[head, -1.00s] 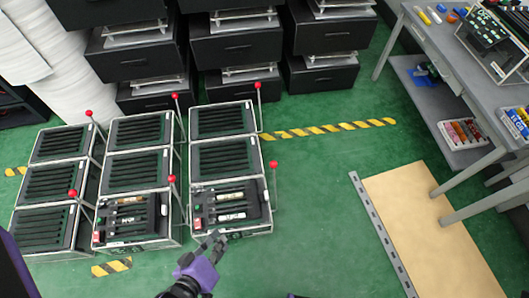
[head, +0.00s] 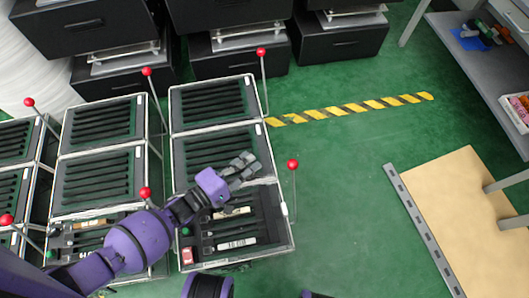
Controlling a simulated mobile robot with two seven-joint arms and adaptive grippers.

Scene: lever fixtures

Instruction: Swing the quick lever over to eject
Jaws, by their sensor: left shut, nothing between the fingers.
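Several lever fixtures stand in rows at the left, each with a thin upright rod and a red ball on its right side. The nearest right fixture (head: 250,248) holds cartridge-like pieces in its slots; its lever (head: 293,164) stands nearly upright at its right edge. I cannot read which lever is the quick one. My left gripper (head: 246,163) is shut and empty, above the seam between this fixture and the one behind it. It is left of the red ball and apart from it. My left arm hides part of the neighbouring fixture (head: 75,215). My right gripper is not in view.
Other levers stand close by: one behind (head: 261,52), and others to the left (head: 146,71) and (head: 145,193). Black drawer units (head: 230,20) line the back. Green floor (head: 345,215) is clear to the right, before a tan board (head: 450,200).

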